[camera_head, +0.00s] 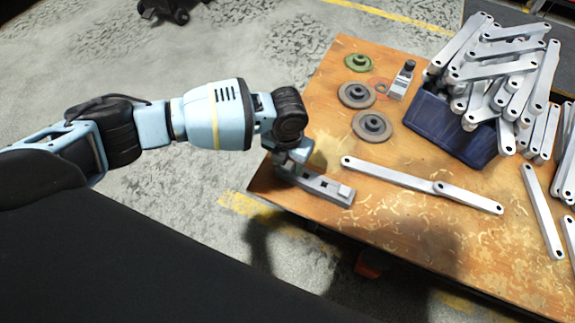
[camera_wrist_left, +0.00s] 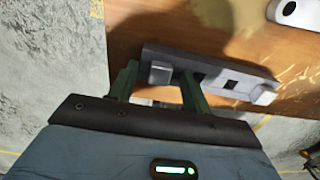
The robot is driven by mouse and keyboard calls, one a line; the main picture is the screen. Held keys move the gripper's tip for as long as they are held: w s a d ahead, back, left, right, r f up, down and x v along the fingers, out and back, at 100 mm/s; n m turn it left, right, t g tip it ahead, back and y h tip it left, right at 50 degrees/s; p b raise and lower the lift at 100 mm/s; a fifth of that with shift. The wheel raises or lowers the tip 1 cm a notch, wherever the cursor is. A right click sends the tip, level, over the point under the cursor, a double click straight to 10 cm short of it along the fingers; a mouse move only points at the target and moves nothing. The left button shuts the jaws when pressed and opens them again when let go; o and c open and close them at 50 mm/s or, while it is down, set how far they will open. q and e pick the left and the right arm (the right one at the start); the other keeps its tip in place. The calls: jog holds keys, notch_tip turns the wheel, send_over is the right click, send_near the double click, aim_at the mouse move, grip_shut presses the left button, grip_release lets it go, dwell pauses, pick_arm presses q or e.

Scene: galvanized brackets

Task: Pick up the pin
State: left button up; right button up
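My left gripper (camera_head: 296,160) is over the near left corner of the table, at the left end of a grey bar-shaped fixture (camera_head: 322,186). In the left wrist view its two green fingers (camera_wrist_left: 156,74) are spread apart. They reach the near edge of the fixture (camera_wrist_left: 228,80), one on each side of a light square block (camera_wrist_left: 160,72). I see a gap between block and fingers. A second light block (camera_wrist_left: 262,95) sits at the fixture's right end, with a dark square hole between. I cannot tell which piece is the pin. My right gripper is not in view.
Two linked bracket strips (camera_head: 400,177) lie right of the fixture. A blue bin (camera_head: 450,128) is heaped with strips, and more lie at the right. The table (camera_head: 400,230) is clear in front.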

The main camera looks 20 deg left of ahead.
pick_arm(q)
grip_shut()
jog(key=shift+r, duration=0.1)
